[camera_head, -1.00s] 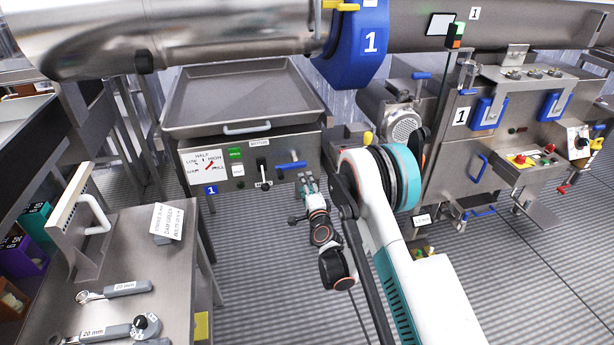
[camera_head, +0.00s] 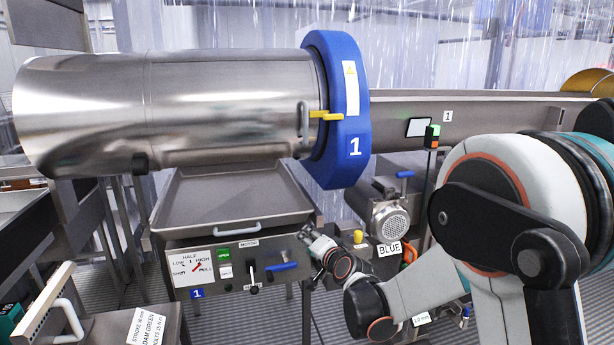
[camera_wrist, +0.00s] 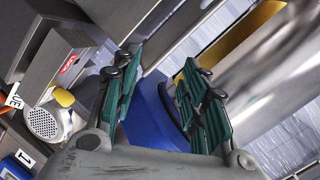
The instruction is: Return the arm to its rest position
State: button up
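My gripper (camera_head: 308,232) is in front of the control panel at the right end of the tray in the head view, small and seen from behind. In the wrist view my gripper (camera_wrist: 160,88) shows two green-padded fingers set apart with nothing between them. My white arm fills the right of the head view, bent at a large joint, with its lower links reaching left to the gripper. The steel drum (camera_head: 170,110) with its blue ring (camera_head: 340,150) marked 1 lies above and behind the gripper. The blue ring (camera_wrist: 155,115) shows beyond the fingers.
A steel tray (camera_head: 232,192) sits under the drum, above the panel (camera_head: 215,265) with its dial and blue handle (camera_head: 280,267). A motor (camera_head: 392,222) stands right of the tray. A bench corner with a label card (camera_head: 145,328) is at lower left.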

jog(key=s+d+r+n+g+h, duration=0.15)
jog(key=s+d+r, duration=0.25)
jog(key=s, duration=0.5)
jog(key=s+d+r+n+g+h, duration=0.1)
jog(key=s+d+r+n+g, duration=0.25)
jog(key=s, duration=0.55)
jog(key=s+d+f+n+g+h, duration=0.1)
jog(key=s+d, duration=0.4)
jog(key=s, duration=0.6)
jog(key=s+d+f+n+g+h, duration=0.1)
jog(key=s+d, duration=0.5)
jog(key=s, duration=0.6)
notch_tip(320, 180, down, 2)
jog(key=shift+s+d+f+h, duration=0.1)
jog(key=shift+s+d+h, duration=0.15)
jog(key=shift+h, duration=0.3)
